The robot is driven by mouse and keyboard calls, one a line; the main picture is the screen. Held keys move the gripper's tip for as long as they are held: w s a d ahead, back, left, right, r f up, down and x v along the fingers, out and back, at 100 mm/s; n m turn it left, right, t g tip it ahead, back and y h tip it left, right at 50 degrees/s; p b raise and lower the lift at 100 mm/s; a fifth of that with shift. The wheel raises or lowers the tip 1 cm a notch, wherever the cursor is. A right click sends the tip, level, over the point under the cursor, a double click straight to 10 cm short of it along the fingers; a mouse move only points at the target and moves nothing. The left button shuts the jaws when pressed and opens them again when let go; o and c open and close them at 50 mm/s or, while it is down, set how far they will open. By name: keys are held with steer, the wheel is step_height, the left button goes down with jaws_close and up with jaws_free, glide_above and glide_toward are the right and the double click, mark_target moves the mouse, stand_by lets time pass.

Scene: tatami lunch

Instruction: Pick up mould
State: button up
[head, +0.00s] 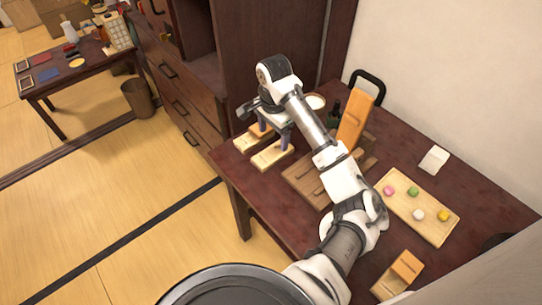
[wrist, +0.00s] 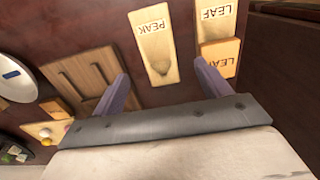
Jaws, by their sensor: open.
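Two pale wooden moulds lie side by side on the dark red table. In the wrist view one is marked PEAK (wrist: 155,65) and has a hollow in it. The other is marked LEAF (wrist: 215,18), with a more orange LEAF piece (wrist: 221,58) at its near end. In the head view the PEAK mould (head: 272,156) and LEAF mould (head: 251,138) are near the table's left edge. My gripper (wrist: 161,72) is open and empty, pointing down above the moulds; it also shows in the head view (head: 273,132). Its fingertips appear on either side of the PEAK mould's near end.
A slotted wooden board (wrist: 82,75) lies beside the PEAK mould. A tray (head: 425,217) with several coloured sweets, an upright orange board (head: 354,119), a white card (head: 434,160) and a wooden block (head: 407,266) share the table. A dark cabinet (head: 262,50) stands behind.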

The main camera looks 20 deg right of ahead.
mark_target(273, 153)
steer(key=f, duration=0.3)
steer(key=f+b, duration=0.1)
steer(key=f, duration=0.3)
steer(key=shift+s+a+f, duration=0.1)
steer(key=shift+s+a, duration=0.05)
steer(key=shift+s, duration=0.05)
steer(key=shift+c, duration=0.3)
steer(key=c, duration=1)
